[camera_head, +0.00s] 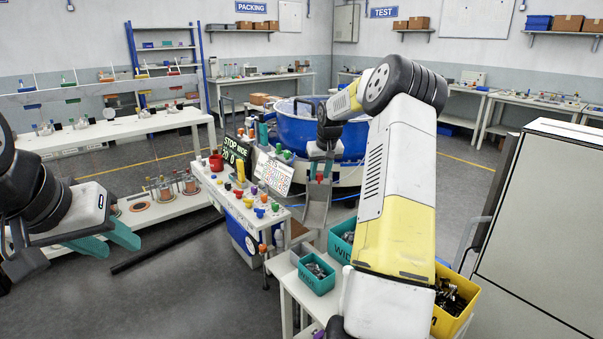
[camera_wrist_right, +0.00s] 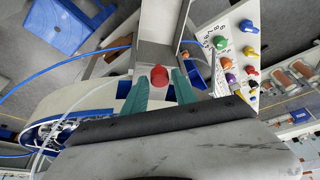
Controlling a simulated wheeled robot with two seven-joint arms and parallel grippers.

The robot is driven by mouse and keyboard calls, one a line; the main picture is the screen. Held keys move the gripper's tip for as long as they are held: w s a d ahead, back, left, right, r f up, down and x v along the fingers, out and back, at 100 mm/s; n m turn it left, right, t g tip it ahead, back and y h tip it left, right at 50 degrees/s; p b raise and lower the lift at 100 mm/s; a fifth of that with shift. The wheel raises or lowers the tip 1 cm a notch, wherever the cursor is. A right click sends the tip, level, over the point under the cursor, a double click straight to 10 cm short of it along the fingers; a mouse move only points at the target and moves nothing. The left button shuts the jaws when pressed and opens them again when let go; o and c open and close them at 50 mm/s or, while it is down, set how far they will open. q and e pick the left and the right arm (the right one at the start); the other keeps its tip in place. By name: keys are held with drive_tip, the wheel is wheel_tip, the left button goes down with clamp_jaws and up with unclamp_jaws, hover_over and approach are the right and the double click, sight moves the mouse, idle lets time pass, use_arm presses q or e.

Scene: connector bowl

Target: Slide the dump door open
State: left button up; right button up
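In the right wrist view a red knob (camera_wrist_right: 158,76) stands out below a grey metal chute (camera_wrist_right: 155,55); I take it as the dump door's handle, though the door panel itself is hard to make out. My right gripper (camera_wrist_right: 160,82) is open, with one teal finger on each side of the knob. Whether they touch it I cannot tell. In the head view my right gripper (camera_head: 320,170) points down at the upper end of the chute (camera_head: 315,205), in front of the blue bowl (camera_head: 297,130). My left gripper (camera_head: 108,242) is open and empty at the far left.
A control panel (camera_head: 245,195) with several coloured knobs stands just left of the chute. A teal bin (camera_head: 317,275) and a yellow bin (camera_head: 455,312) with dark parts are in front. A grey cabinet (camera_head: 545,230) stands at the right. My right arm hides part of the middle.

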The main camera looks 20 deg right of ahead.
clamp_jaws()
idle(1.4)
